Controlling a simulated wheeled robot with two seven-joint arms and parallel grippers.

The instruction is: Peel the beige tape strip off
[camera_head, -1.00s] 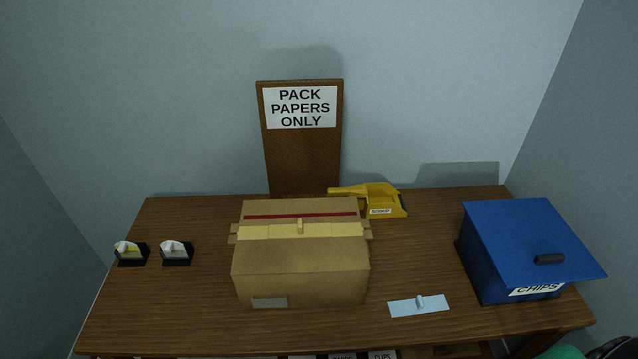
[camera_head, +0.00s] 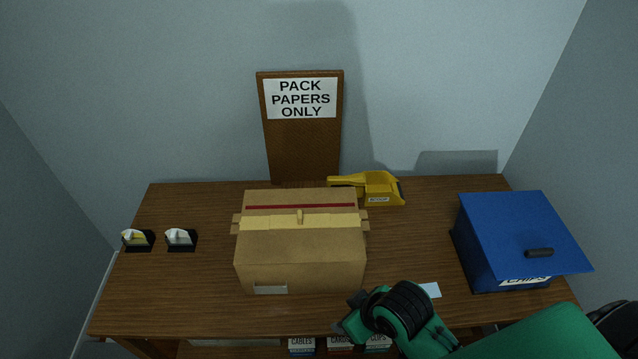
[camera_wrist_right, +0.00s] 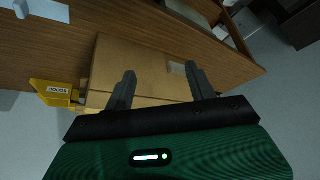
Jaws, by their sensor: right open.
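The cardboard box (camera_head: 300,262) stands closed on the table. The box also shows in the right wrist view (camera_wrist_right: 130,65). My right gripper (camera_head: 352,312) is in front of the box's lower right corner, at the table's front edge. In the right wrist view its two fingers (camera_wrist_right: 158,74) are spread apart with nothing between them. My left gripper is not in view.
A dark red strip (camera_head: 300,206) lies behind the beige tape. A yellow scoop (camera_head: 380,190) stands behind the box, a blue lidded bin (camera_head: 500,255) at right, two small dispensers (camera_head: 180,239) at left. My right arm partly hides a pale blue plate (camera_head: 430,290).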

